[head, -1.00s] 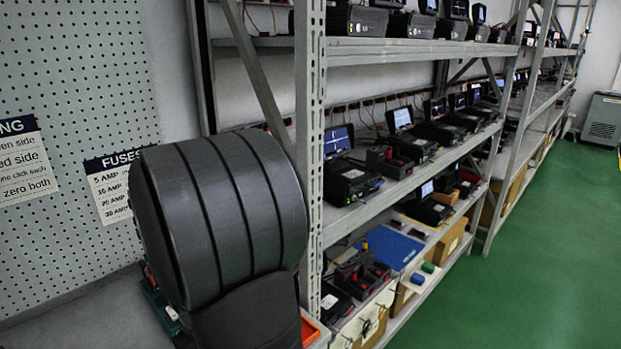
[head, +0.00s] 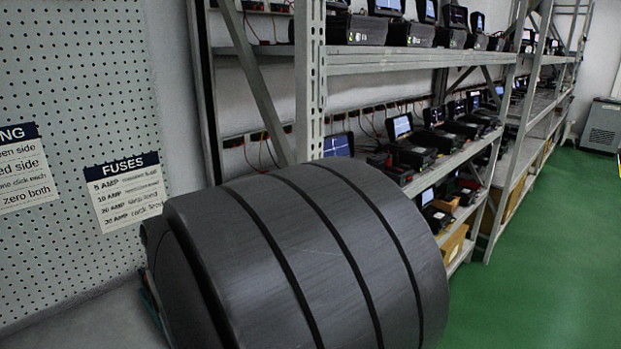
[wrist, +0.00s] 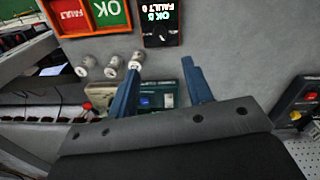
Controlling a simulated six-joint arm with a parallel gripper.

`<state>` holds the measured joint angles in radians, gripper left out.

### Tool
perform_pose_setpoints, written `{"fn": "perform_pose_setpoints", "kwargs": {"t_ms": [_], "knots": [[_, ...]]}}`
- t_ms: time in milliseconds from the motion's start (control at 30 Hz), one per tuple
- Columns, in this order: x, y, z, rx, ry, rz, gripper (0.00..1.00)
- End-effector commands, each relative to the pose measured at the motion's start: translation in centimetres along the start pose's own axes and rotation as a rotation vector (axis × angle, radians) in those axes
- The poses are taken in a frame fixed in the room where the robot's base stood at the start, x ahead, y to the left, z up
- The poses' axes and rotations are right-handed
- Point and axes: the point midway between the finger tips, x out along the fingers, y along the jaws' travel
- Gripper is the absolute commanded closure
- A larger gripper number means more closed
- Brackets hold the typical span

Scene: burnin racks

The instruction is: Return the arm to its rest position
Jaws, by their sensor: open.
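My gripper (wrist: 163,95) shows in the wrist view with its two blue fingers spread apart and nothing between them. It is above a grey bench surface (wrist: 225,45). A teal device (wrist: 165,94) lies beyond and partly behind the fingers. In the head view my own dark arm link fills the lower middle, and the gripper is not visible there.
Metal shelving (head: 312,90) with several testers (head: 402,127) stands at the right. A pegboard (head: 75,90) is at the left. The wrist view shows red and green bins (wrist: 90,14), small white cylinders (wrist: 112,67) and a display (wrist: 161,22). Green floor (head: 560,220) is clear.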

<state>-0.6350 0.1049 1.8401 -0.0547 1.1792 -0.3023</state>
Motion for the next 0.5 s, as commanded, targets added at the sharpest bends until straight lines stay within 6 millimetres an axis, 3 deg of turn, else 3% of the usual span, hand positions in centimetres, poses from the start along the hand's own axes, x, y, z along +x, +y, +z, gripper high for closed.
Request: {"fn": "perform_pose_setpoints", "kwargs": {"t_ms": [200, 500], "knots": [[-3.8, 0.0, 0.0, -0.001, 0.000, 0.000, 0.54], [2.9, 0.0, 0.1, 0.000, -0.006, -0.002, 0.54]]}}
